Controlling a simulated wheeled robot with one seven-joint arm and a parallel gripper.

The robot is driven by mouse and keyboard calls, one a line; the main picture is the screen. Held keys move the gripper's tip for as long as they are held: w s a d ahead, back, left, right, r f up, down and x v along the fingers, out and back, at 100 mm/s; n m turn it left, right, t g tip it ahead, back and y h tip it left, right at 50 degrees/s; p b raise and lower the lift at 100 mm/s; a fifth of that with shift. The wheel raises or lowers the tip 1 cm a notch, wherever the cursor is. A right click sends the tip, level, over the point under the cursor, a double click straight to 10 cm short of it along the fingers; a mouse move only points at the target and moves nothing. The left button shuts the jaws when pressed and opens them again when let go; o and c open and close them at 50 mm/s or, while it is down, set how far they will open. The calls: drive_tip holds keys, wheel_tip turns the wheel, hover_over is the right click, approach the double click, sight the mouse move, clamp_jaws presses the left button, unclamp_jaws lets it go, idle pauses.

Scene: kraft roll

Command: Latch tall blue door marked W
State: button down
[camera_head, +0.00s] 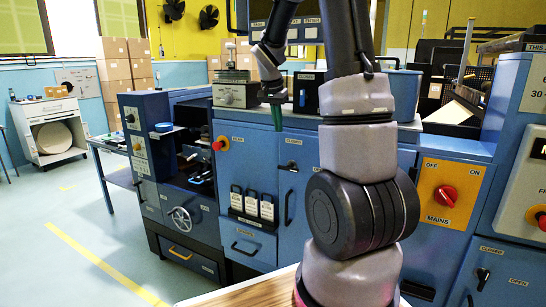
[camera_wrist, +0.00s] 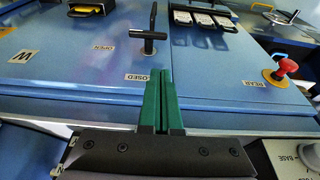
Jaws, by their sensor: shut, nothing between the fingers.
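The tall blue door (camera_wrist: 75,65) bears a W label (camera_wrist: 22,56) in the wrist view; it also shows in the head view (camera_head: 312,215). It appears flush with its cabinet. Its black latch lever (camera_wrist: 148,36) lies crosswise, its grip reaching toward the side of the OPEN label (camera_wrist: 103,47). The CLOSED label (camera_wrist: 137,77) is just beside my fingertips. The lever also shows in the head view (camera_head: 290,167). My gripper (camera_wrist: 162,74) has its green fingers together, empty, and apart from the lever. In the head view my gripper (camera_head: 277,118) hangs above the lever.
A red button (camera_wrist: 285,68) stands out beside the REAR label; it also shows in the head view (camera_head: 218,145). A black vertical pull (camera_wrist: 153,16) is beyond the lever. White-faced blocks (camera_head: 250,204) sit left of the door. A red mains switch (camera_head: 446,196) is at the right.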

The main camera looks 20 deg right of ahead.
sight(278, 166)
drive_tip(key=x, duration=0.8)
drive_tip(key=a+x, duration=0.1)
drive_tip(key=x, duration=0.4)
drive_tip(key=shift+s+f, duration=0.2)
drive_tip(key=shift+s, duration=0.15)
drive_tip(key=shift+w+a+f+g+h, duration=0.2)
drive_tip(key=shift+w+g+h, duration=0.05)
drive_tip(key=shift+g+h, duration=0.4)
drive_tip(key=f+g+h, duration=0.1)
drive_tip(key=n+g+h, duration=0.1)
drive_tip(key=g+h, duration=0.1)
drive_tip(key=w+a+f+g+h, duration=0.1)
drive_tip(key=g, duration=0.1)
drive_tip(key=shift+w+f, duration=0.15)
drive_tip(key=shift+f, duration=0.2)
drive_tip(key=f+g+h, duration=0.1)
drive_tip(key=h, duration=0.1)
drive_tip(key=f+n+g+h, duration=0.1)
drive_tip(key=g+h, duration=0.1)
drive_tip(key=f+n+g+h, duration=0.1)
drive_tip(key=g+h, duration=0.1)
drive_tip(key=shift+s+d+f+g, duration=0.15)
drive_tip(key=shift+s+d+g, duration=0.1)
drive_tip(key=shift+s, duration=0.05)
drive_tip(key=shift+f, duration=0.15)
